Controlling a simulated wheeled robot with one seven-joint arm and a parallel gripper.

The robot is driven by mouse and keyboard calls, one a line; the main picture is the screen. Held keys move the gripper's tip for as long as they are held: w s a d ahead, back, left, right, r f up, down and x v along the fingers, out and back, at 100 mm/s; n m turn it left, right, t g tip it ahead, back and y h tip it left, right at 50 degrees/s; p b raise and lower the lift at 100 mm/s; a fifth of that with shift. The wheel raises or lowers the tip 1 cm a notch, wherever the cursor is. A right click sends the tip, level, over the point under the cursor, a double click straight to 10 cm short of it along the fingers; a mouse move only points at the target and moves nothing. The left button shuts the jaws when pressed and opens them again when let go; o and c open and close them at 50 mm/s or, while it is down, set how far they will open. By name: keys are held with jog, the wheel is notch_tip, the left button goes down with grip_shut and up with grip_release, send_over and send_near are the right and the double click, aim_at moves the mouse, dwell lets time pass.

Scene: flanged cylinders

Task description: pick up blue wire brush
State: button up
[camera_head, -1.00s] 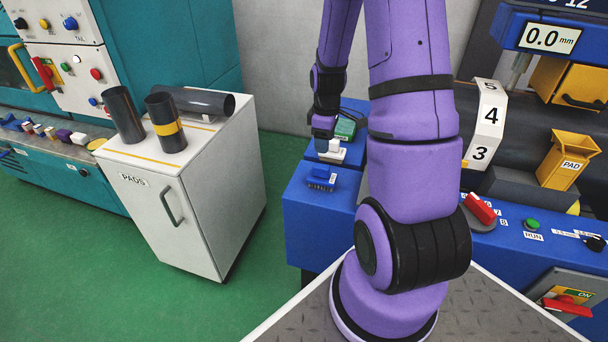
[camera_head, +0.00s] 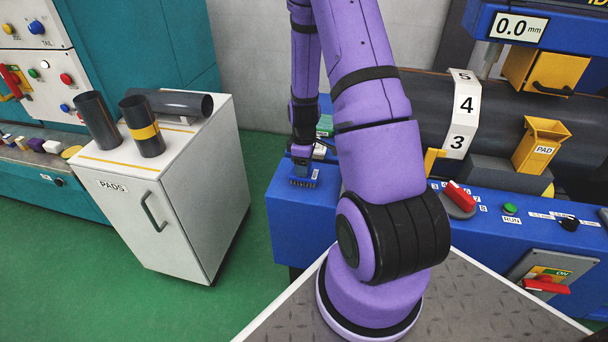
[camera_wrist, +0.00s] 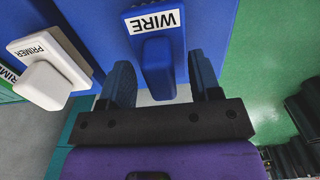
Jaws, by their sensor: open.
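The blue wire brush (camera_wrist: 157,68) is in the wrist view, with a WIRE label on its base and a raised blue grip. In the head view its bristled edge (camera_head: 303,183) shows on the blue bench top, below my gripper (camera_head: 301,155). My gripper (camera_wrist: 162,78) is open, with one dark finger on each side of the brush's grip. I cannot tell whether either finger touches it. My arm hides part of the brush in the head view.
A white block labelled PRIMER (camera_wrist: 42,88) sits close by on the left in the wrist view. A green item (camera_head: 324,125) lies behind it on the bench. A white PADS cabinet (camera_head: 170,200) with dark cylinders stands left, across a floor gap.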

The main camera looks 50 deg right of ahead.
jog(key=shift+f, duration=0.3)
jog(key=shift+c, duration=0.2)
grip_shut()
jog(key=shift+r, duration=0.15)
notch_tip(320, 180, up, 10)
jog(key=shift+f, duration=0.1)
dwell(0.3)
